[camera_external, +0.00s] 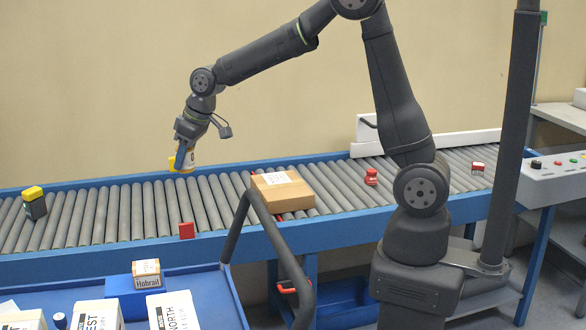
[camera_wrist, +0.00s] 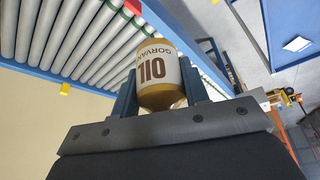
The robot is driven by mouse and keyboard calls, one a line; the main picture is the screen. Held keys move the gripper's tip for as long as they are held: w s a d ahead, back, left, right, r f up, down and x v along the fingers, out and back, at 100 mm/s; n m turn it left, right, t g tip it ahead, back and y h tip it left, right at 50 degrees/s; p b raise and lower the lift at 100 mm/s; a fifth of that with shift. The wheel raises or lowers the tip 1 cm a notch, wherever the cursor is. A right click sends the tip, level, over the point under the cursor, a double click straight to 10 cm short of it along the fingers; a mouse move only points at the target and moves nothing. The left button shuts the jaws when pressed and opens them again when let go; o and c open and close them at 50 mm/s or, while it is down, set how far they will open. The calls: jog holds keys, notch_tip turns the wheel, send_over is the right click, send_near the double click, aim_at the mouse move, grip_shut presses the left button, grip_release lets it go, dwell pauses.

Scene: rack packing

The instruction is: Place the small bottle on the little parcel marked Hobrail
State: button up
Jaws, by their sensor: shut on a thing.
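The small bottle (camera_wrist: 157,77) is white and tan with "OIL" printed on its label, in the wrist view. My gripper (camera_wrist: 157,92) is shut on it, a finger on each side. In the external view my gripper (camera_external: 183,158) holds the yellow-and-white bottle (camera_external: 190,160) above the far side of the roller conveyor. The little parcel marked Hobrail (camera_external: 146,268) is a small brown box with a white label on top. It sits on a blue block in the blue tray at the lower left, well below and nearer the camera than my gripper.
A larger cardboard box (camera_external: 283,190) lies on the conveyor (camera_external: 110,215). A black-and-yellow item (camera_external: 34,203) stands at its left end, with red items farther right. White boxes (camera_external: 175,311) stand in the tray (camera_external: 205,285). A dark curved rail (camera_external: 240,215) rises beside the tray.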

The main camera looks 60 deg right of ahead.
jog(key=s+a+r+n+y, duration=0.1)
jog(key=s+a+n, duration=0.1)
jog(key=s+a, duration=0.5)
jog(key=s+a+r+n, duration=0.2)
jog(key=a, duration=0.8)
send_over(136, 267)
jog(key=s+d, duration=0.1)
jog(key=d, duration=0.1)
jog(key=shift+g, duration=0.3)
jog(key=f, duration=0.7)
jog(key=shift+s+a+f, duration=0.1)
jog(key=shift+s+a, duration=0.1)
jog(key=shift+a, duration=0.05)
jog(key=shift+a+f, duration=0.2)
jog(key=shift+f, duration=1.9)
jog(key=shift+f, duration=0.1)
jog(key=o, duration=1)
jog(key=v, duration=1.2)
jog(key=shift+d, duration=0.15)
